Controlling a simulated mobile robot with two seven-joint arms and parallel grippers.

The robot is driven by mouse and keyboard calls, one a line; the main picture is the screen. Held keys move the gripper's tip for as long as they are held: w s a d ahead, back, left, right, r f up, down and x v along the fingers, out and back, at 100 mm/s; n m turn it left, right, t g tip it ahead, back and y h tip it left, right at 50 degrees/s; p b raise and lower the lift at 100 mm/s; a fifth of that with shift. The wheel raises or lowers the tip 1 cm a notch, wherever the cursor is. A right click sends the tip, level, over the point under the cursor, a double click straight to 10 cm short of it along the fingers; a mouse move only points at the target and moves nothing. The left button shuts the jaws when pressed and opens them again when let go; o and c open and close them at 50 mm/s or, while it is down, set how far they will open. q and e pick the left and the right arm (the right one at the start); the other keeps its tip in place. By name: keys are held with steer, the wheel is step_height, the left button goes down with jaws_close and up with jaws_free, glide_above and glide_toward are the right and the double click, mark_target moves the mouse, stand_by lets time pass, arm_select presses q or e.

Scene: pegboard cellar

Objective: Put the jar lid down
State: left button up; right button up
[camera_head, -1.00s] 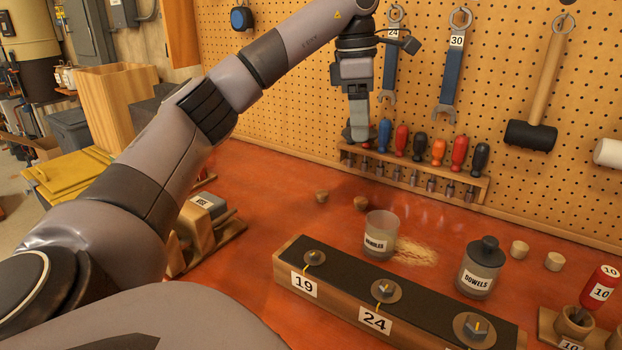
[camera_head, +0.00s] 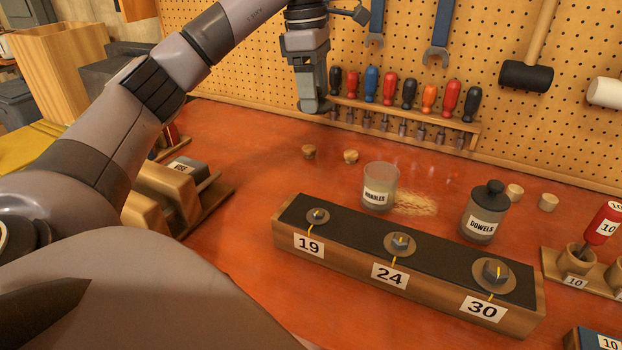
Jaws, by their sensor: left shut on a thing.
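My left gripper (camera_head: 312,103) is shut on the jar lid (camera_head: 314,107), a small grey shape at its fingertips. It is in front of the left end of the screwdriver rack, above the far part of the red bench. The fingers hide much of the lid, and I cannot tell whether it touches the bench. The open glass jar labelled HANDLES (camera_head: 379,187) stands upright without a lid, to the right of and nearer than the gripper. The jar labelled DOWELS (camera_head: 484,214) wears a dark knobbed lid. My right gripper is not in view.
Two wooden pieces (camera_head: 350,157) lie on the bench (camera_head: 250,165) below the gripper. A block of bolts (camera_head: 390,262) marked 19, 24 and 30 lies in front of the jars. The screwdriver rack (camera_head: 420,122) stands along the pegboard. The bench left of the HANDLES jar is mostly clear.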

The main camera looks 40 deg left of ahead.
arm_select(q)
steer(key=b, duration=0.2)
glide_above(316, 187)
step_height(316, 187, down, 5)
steer(key=f, duration=0.7)
steer(key=shift+s+a+f, duration=0.15)
steer(key=shift+a+f, duration=0.1)
steer(key=shift+f, duration=2.7)
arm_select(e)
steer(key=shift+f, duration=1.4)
arm_select(q)
steer(key=shift+f, duration=0.1)
steer(key=o, duration=1)
steer(key=shift+r, duration=0.2)
steer(key=r, duration=0.8)
steer(key=a+r, duration=0.1)
steer(key=r, duration=0.2)
steer(key=shift+s+a+r+p, duration=0.1)
steer(key=shift+s+r+p, duration=0.2)
steer(key=shift+r+p, duration=0.1)
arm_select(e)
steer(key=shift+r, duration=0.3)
